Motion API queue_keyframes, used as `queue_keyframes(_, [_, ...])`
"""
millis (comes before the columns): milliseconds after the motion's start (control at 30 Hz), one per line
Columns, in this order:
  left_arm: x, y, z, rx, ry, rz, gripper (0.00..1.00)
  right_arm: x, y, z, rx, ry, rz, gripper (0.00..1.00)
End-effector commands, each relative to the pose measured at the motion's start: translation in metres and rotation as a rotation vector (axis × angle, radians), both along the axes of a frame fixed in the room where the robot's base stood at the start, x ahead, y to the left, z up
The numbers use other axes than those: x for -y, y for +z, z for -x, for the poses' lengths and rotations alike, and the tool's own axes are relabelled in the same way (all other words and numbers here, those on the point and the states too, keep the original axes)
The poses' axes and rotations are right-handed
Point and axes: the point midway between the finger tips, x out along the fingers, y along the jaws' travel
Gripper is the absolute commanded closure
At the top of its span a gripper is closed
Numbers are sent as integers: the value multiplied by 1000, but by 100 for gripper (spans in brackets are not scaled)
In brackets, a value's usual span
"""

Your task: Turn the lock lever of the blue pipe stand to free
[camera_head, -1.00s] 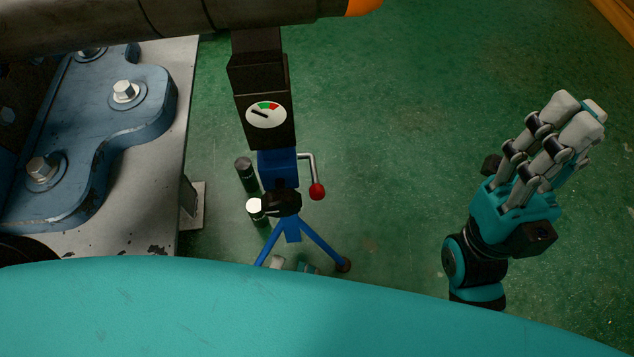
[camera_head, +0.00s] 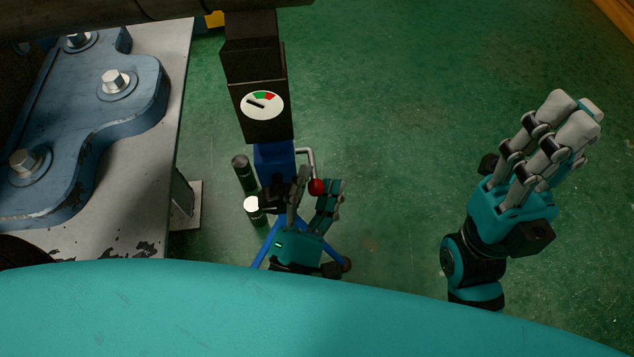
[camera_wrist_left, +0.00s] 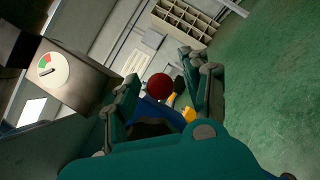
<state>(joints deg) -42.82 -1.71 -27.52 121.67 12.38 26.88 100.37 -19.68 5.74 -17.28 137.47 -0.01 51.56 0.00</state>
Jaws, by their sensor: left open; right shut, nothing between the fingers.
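The blue pipe stand (camera_head: 273,160) stands on the green floor, with splayed legs and a black box on top carrying a white dial (camera_head: 263,105). Its lock lever (camera_head: 311,157) is a grey bent rod running right and then down to a red knob (camera_head: 317,187). My left gripper (camera_head: 319,184) is open, its fingers pointing up on either side of the knob. In the left wrist view the red knob (camera_wrist_left: 159,87) shows between the open fingers; contact cannot be told. My right gripper (camera_head: 577,114) is shut and empty, well right of the stand.
A steel table (camera_head: 170,120) with a bolted blue plate (camera_head: 135,90) lies close on the left. Two dark cylinders, one white-topped (camera_head: 254,208), are just left of the stand. A dark pipe (camera_head: 150,8) crosses the top. Floor right of the lever is clear.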

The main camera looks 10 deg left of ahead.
Motion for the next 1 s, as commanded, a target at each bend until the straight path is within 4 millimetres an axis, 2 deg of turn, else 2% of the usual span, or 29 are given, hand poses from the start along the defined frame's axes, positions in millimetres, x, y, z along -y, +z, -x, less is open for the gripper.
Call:
queue_keyframes(100, [0, 0, 0, 0, 0, 0, 54, 0, 0, 0, 0, -1, 1, 100])
queue_keyframes(467, [0, 0, 0, 0, 0, 0, 100, 0, -1, 0, -4, -2, 2, 100])
queue_keyframes(867, [0, 2, 0, -4, 0, 2, 100, 0, 0, -2, -20, -3, 3, 100])
queue_keyframes(1000, [0, 7, 0, -29, 1, 10, 100, -5, 7, -27, -152, -11, 48, 100])
